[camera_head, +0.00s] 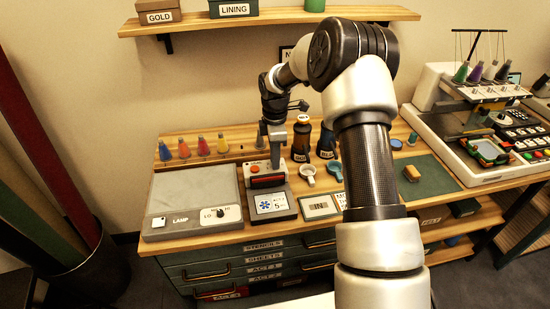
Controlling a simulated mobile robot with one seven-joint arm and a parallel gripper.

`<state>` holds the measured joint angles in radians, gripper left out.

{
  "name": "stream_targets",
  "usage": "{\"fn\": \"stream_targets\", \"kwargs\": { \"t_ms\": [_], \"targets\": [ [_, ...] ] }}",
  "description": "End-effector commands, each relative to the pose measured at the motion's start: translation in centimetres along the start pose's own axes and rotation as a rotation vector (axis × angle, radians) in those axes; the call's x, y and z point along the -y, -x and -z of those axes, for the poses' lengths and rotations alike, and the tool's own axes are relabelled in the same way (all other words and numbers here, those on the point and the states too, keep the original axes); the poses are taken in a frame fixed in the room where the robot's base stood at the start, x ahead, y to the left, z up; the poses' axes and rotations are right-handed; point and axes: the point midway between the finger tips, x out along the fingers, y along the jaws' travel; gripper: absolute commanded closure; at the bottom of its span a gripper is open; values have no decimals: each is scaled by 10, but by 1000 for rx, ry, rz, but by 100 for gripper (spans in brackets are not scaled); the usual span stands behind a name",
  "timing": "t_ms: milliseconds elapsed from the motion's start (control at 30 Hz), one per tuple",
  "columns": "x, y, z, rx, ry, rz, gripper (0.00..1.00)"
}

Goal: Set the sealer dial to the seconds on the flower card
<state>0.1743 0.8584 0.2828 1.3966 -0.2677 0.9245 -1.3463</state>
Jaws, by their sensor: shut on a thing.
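The sealer (267,181), a small unit with an orange-red front, stands on the table just right of the lamp box. My gripper (275,164) points down at the sealer's top right and is shut on its dial, which the fingers hide. The dial's setting cannot be read. The flower card (270,204) lies in front of the sealer, in a dark holder. It shows a blue flower and small text that looks like "5 s", though the print is too small to be sure.
The grey lamp box (192,195) with its own LO–HI knob (221,212) is at left. Several coloured thread cones (203,146) stand behind. Dark bottles (301,142), a white cup (307,173) and an IN card (320,207) are at right. An embroidery machine (480,120) is far right.

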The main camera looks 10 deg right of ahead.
Motion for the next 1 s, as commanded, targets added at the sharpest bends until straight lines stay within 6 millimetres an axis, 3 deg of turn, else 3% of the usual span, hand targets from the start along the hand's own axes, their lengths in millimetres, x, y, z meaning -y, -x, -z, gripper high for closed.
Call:
{"fn": "stream_targets", "kwargs": {
  "t_ms": [1000],
  "targets": [
    [-1,1,0,0,-963,-2,100]
  ]
}}
